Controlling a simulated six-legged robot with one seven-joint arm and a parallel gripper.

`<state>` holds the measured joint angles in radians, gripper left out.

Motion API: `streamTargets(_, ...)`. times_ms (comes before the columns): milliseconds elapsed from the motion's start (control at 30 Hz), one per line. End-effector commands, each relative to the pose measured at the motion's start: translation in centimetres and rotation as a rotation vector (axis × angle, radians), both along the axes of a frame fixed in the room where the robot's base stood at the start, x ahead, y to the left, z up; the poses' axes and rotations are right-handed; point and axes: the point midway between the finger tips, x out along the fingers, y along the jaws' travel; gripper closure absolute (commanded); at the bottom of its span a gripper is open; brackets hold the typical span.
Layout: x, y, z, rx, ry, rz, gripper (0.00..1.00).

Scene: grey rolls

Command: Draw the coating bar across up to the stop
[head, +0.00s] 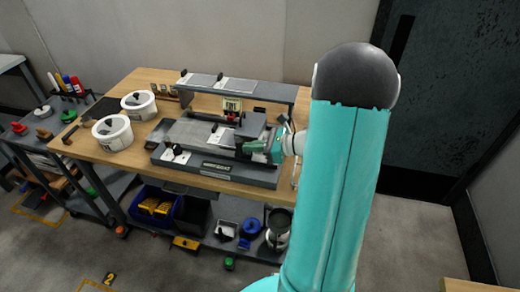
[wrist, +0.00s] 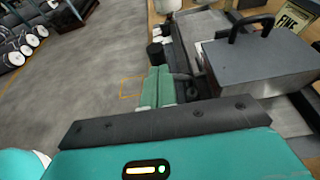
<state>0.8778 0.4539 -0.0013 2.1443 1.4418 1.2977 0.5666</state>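The coating device, a long grey bed (head: 222,168), lies on the wooden bench in the head view. A grey block with a black top handle (wrist: 260,55) sits over its right part; it also shows in the head view (head: 251,126). I cannot make out which part is the coating bar. My gripper (head: 254,147) is low at the right part of the bed, beside the block. In the wrist view its green fingers (wrist: 157,86) lie close together, next to dark fittings at the block's side. Whether they hold anything between them is hidden.
Two white tubs (head: 113,132) stand on the bench's left. A tool cart (head: 62,150) is at far left. Bins sit on the lower shelf.

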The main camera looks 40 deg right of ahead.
Motion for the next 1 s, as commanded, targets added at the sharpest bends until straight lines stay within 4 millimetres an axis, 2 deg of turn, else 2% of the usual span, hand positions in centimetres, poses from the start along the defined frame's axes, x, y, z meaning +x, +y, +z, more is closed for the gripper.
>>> streamTargets(1000,2.3,1.8,0.0,0.000,-0.001,0.002,1.00)
